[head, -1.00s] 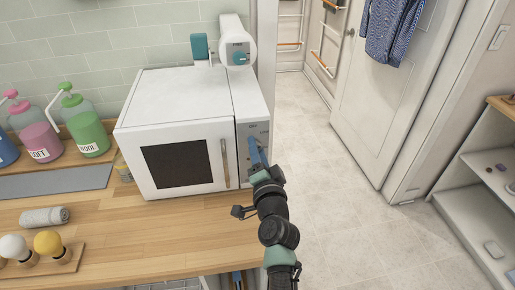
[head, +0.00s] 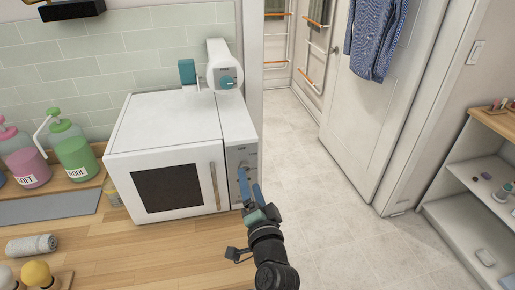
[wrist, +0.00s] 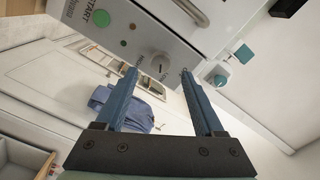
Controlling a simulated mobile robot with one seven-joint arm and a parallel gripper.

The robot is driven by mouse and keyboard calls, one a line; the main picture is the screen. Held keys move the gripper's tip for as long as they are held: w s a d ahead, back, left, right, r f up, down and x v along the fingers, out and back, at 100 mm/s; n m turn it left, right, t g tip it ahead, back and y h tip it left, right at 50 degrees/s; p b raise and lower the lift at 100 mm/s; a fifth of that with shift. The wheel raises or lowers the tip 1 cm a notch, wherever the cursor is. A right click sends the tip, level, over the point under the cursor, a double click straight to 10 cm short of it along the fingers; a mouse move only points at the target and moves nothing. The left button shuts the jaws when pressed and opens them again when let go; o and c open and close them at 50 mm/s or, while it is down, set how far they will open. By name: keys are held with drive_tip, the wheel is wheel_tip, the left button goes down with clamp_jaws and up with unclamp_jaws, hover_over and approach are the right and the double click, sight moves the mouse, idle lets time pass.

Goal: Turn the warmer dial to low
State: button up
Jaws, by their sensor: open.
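The warmer (head: 160,125) is a white box with a dark window and a vertical handle, standing on the wooden counter. Its control panel (head: 238,135) is on the right side of the front. In the wrist view the dial (wrist: 160,63) is a pale round knob with a small dark mark. In the head view my gripper (head: 250,180) is in front of the panel and hides the dial.
A green START button (wrist: 101,18) is on the panel. A white and teal device (head: 221,70) stands behind the warmer. Pink and green pump bottles (head: 74,152) and a rolled grey towel (head: 32,245) are at left. Open floor (head: 310,170) lies to the right.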

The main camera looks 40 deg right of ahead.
drive_tip(key=p+v, duration=0.2)
drive_tip(key=v, duration=0.6)
drive_tip(key=shift+s, duration=0.2)
drive_tip(key=shift+a, duration=0.1)
